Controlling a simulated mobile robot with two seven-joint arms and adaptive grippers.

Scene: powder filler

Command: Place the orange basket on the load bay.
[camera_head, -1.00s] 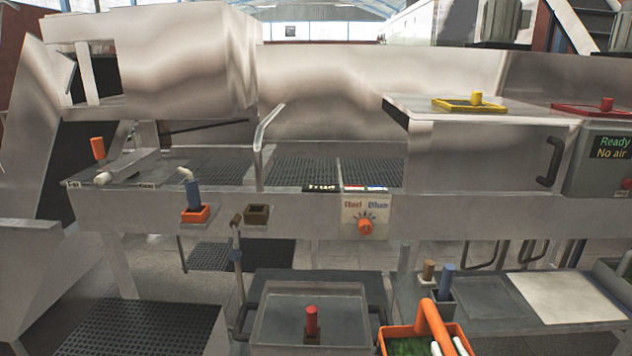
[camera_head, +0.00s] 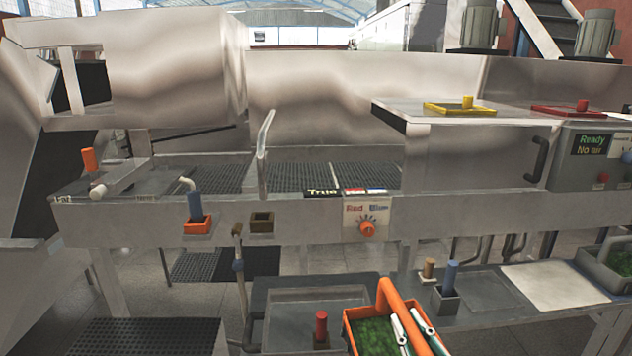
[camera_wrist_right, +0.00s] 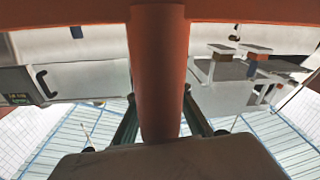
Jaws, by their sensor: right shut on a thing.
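The orange basket (camera_head: 352,331) has green contents and a thick orange handle (camera_head: 386,296). It is at the bottom of the head view, partly cut off by the lower edge. My right gripper (camera_head: 408,318) is shut on the handle, with its white and green fingers on either side. In the right wrist view the handle (camera_wrist_right: 158,75) stands upright between the dark fingers. I cannot tell whether the basket hangs free or touches something. No label marks the load bay; a lower shelf with a pale panel (camera_head: 555,286) lies right of the basket. My left gripper is not in view.
A grey tray (camera_head: 290,295) and red peg (camera_head: 321,325) are left of the basket. A blue peg (camera_head: 450,273) and a brown peg (camera_head: 429,267) stand on the shelf. A grey bin (camera_head: 615,262) with green contents is at far right. The steel machine spans the back.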

